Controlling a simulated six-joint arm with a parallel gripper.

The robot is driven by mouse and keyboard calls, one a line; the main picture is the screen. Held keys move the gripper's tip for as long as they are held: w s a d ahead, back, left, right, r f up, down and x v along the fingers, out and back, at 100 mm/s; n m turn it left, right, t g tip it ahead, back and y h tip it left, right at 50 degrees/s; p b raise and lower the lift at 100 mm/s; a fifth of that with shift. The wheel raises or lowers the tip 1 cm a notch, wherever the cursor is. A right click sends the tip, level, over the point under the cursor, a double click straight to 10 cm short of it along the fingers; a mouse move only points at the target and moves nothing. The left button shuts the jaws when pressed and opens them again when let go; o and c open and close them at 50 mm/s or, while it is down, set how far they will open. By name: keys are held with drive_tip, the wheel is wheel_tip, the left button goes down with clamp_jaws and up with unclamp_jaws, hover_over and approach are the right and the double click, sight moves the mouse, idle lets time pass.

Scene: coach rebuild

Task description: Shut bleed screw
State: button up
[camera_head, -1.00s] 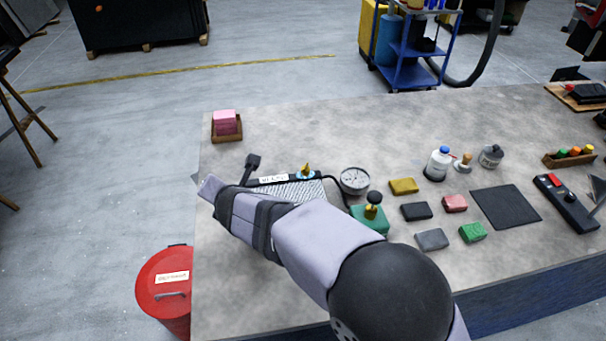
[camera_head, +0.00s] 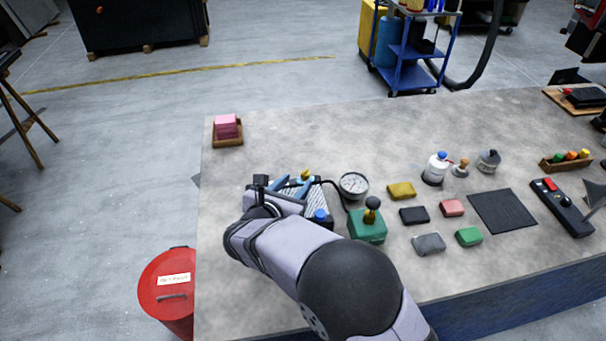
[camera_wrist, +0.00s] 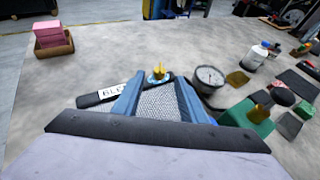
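The bleed screw, a small brass wing-shaped piece (camera_head: 306,174), stands at the far edge of a silver, mesh-faced radiator (camera_head: 319,199) with black ends. In the wrist view the screw (camera_wrist: 158,73) sits on a light-blue ring beside a white label (camera_wrist: 112,91) whose readable letters begin "BL". My gripper (camera_head: 293,183) is open, its two blue fingers above the radiator. In the wrist view the gripper (camera_wrist: 156,88) spreads either side of the mesh, and the screw shows beyond the fingertips, in line with the gap. Nothing is between the fingers. My arm hides the radiator's near left part.
A round gauge (camera_head: 354,185) and a green block with a brass fitting and dark knob (camera_head: 367,226) stand close to the radiator's right. Several coloured blocks, bottles and a dark mat (camera_head: 503,211) lie farther right. Pink sponges (camera_head: 226,126) sit at back left. The back middle bench is clear.

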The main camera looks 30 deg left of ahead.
sight(304, 175)
drive_tip(key=shift+p+x, duration=1.1)
drive_tip(key=shift+x, duration=2.15)
drive_tip(key=shift+s, duration=0.1)
clamp_jaws()
